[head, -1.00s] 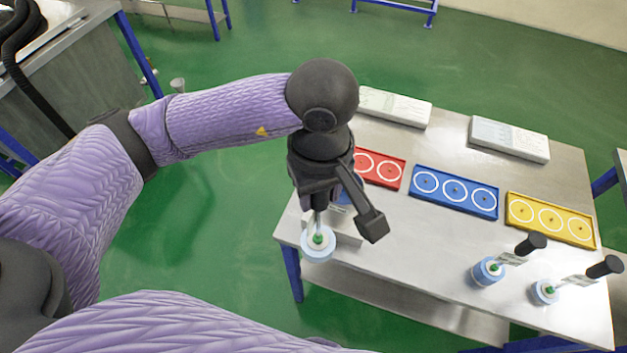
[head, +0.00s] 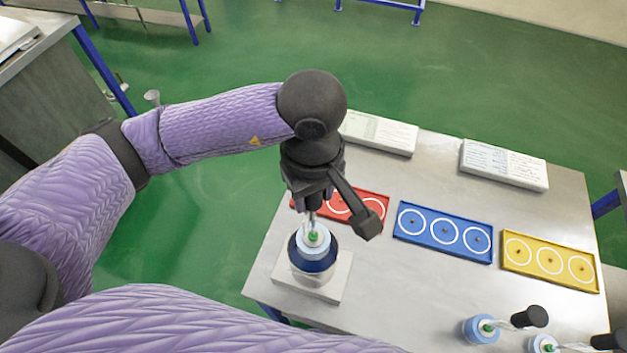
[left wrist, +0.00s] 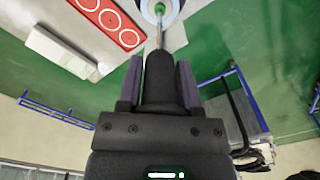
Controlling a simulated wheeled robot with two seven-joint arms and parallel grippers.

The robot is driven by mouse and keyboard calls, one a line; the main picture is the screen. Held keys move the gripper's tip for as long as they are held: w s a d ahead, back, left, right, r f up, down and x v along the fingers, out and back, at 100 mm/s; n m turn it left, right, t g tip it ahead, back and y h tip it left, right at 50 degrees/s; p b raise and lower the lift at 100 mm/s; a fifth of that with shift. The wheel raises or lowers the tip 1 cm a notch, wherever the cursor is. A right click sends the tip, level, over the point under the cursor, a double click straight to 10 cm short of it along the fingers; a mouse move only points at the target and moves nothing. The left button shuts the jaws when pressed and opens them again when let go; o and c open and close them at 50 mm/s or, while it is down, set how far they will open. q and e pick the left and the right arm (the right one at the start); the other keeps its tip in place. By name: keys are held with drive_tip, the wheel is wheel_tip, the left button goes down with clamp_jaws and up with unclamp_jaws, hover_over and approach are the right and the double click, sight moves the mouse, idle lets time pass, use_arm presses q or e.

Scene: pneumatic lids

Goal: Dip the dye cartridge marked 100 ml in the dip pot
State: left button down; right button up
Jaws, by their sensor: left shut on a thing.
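My left gripper (head: 312,196) is shut on the black handle of a dye cartridge (head: 313,240), a pale blue and white disc with a green centre on a thin rod. In the left wrist view the jaws (left wrist: 159,64) clasp the handle and the disc (left wrist: 160,8) shows at the top edge. Its volume marking is not readable. My right gripper is out of view.
Two other cartridges (head: 482,328) (head: 543,343) stand at the table's front right. Red (head: 378,205), blue (head: 444,234) and yellow (head: 549,262) trays with ringed places lie across the table (head: 385,290). Two white printed blocks (head: 380,133) (head: 504,164) lie behind.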

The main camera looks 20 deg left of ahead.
use_arm(q)
drive_tip(key=b, duration=0.4)
hover_over(313, 236)
drive_tip(key=f, duration=0.8)
drive_tip(key=shift+w+f, duration=0.1)
drive_tip(key=shift+w, duration=0.1)
wheel_tip(313, 236, down, 4)
drive_tip(key=b, duration=0.4)
drive_tip(key=shift+f+b, duration=0.2)
drive_tip(key=shift+b, duration=0.3)
drive_tip(key=shift+f+b, duration=0.4)
drive_tip(key=shift+b, duration=0.1)
drive_tip(key=shift+f, duration=0.1)
